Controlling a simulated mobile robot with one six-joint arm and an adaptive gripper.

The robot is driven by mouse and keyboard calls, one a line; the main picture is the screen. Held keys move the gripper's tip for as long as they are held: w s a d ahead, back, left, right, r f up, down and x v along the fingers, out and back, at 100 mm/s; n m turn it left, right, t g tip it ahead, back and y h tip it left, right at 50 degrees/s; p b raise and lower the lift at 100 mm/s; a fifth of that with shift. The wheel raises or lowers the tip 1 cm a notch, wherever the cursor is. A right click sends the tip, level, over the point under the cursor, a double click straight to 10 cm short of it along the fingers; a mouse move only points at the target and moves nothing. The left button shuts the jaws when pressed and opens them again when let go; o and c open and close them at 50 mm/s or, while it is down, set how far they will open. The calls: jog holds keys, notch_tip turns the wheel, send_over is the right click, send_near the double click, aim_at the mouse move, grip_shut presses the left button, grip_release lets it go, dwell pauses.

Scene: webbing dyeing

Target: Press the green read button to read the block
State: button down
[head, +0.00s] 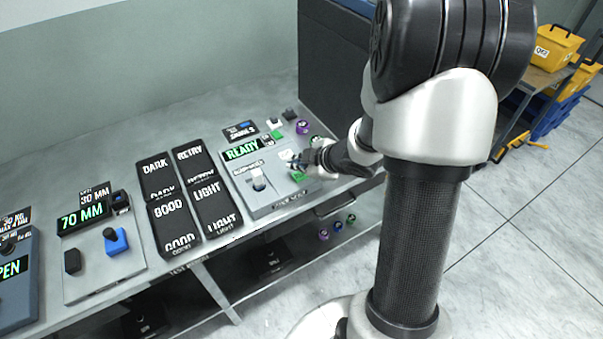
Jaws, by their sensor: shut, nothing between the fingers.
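A grey reader panel (273,206) stands on the bench with a lit READY display (242,149). A green button (298,176) shows at its right side, partly covered by my gripper. My gripper (298,162) is shut and empty, with its dark tip close above and behind the green button. I cannot tell whether it touches anything. A small pale piece (287,155) shows beside the tip. A white rounded piece (258,181) stands on the left of the panel; I cannot tell whether it is the block. Another green patch (277,135) shows farther back.
Black label trays (162,196) reading DARK, RETRY, GOOD and LIGHT lie left of the panel. A 70 MM unit (105,262) with a blue knob stands farther left. Purple spools (303,127) are behind, and a dark upright cabinet (338,60) bounds the bench's far right.

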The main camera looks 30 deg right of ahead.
aim_at(299, 176)
jog(key=shift+f, duration=0.1)
dwell(0.5)
jog(key=shift+f, duration=0.3)
jog(key=shift+f+b, duration=0.5)
jog(key=shift+b, duration=0.15)
dwell(0.4)
dwell(0.3)
jog(key=shift+r+p, duration=0.95)
jog(key=shift+p, duration=0.05)
notch_tip(299, 176, up, 5)
jog(key=p, duration=0.5)
